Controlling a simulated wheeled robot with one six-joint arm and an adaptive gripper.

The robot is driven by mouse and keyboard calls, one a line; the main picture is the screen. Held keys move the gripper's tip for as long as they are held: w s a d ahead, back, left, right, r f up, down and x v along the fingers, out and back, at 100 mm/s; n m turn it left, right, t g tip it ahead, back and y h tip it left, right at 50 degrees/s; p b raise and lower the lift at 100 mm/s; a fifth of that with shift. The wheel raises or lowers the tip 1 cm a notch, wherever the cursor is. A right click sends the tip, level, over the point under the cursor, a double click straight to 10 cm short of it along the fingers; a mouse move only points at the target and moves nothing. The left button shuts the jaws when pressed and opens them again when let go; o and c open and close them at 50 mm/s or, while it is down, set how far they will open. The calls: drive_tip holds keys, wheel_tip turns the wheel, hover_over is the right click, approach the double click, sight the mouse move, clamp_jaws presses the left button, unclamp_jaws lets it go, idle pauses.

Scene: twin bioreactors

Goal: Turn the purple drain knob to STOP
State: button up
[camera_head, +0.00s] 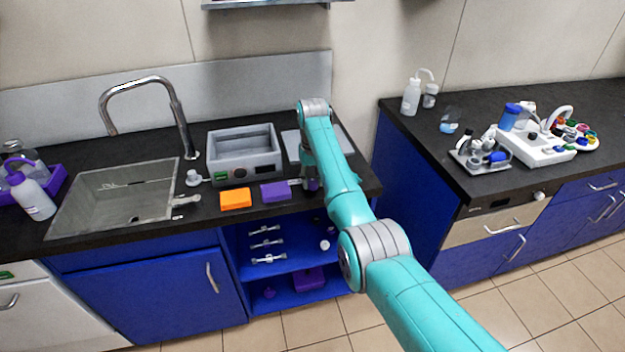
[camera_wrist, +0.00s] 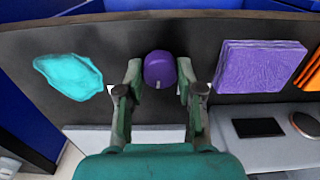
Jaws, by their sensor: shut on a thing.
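The purple drain knob (camera_wrist: 160,66) stands between the two fingers of my gripper (camera_wrist: 159,76) in the wrist view. It is round, with a small pale mark on its edge toward the bottom of the picture. My gripper is shut on it, one finger at each side. In the head view my gripper (camera_head: 304,183) is low over the worktop, right of the purple cloth, and my arm hides most of the knob there. I cannot read any STOP label.
A purple cloth (camera_wrist: 248,67) and an orange cloth (camera_head: 235,199) lie left of my gripper in the head view. A grey bath unit (camera_head: 229,174) stands behind them. A teal crumpled item (camera_wrist: 68,76) lies on the knob's other side. The sink (camera_head: 112,197) is farther left.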

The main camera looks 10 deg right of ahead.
sight(312, 181)
drive_tip(key=n, duration=0.5)
drive_tip(key=shift+n, duration=0.4)
drive_tip(key=n, duration=0.5)
drive_tip(key=shift+n, duration=0.3)
drive_tip(key=o, duration=1.2)
drive_tip(key=shift+c, duration=0.2)
drive_tip(key=shift+r, duration=0.1)
wheel_tip(312, 181, up, 12)
